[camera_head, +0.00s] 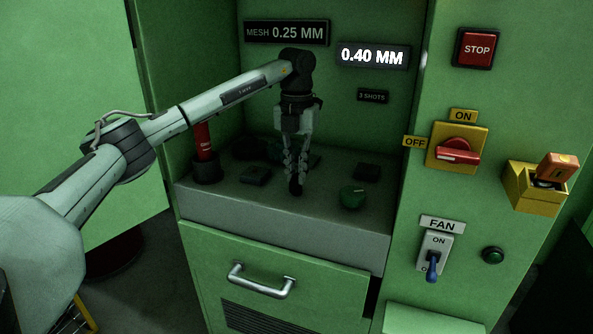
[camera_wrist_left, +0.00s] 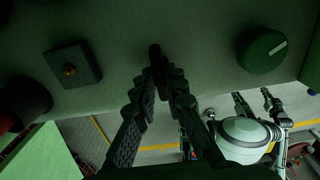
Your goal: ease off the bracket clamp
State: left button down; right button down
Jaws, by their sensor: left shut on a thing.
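My left gripper (camera_head: 295,180) points straight down over the grey ledge of the green cabinet. Its fingers are shut on a small dark handle (camera_head: 295,188) that stands up from the ledge. In the left wrist view the handle (camera_wrist_left: 155,54) sits between the fingertips of my left gripper (camera_wrist_left: 158,72). The handle is dark, and most of its lower part is hidden by the fingers, so I cannot tell its full shape or whether it is the bracket clamp. No other clearly clamp-like part shows. My right gripper is not clearly in view.
On the ledge (camera_head: 290,222) are a red cylinder in a black holder (camera_head: 207,170), a green knob (camera_head: 352,196) and dark square blocks (camera_head: 257,176). Signs hang behind.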

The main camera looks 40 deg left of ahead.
aim_at(296, 175)
pick_arm(q)
jog(key=c, duration=1.6)
grip_release()
notch_tip(296, 175, up, 12)
jog(key=shift+r, duration=0.1)
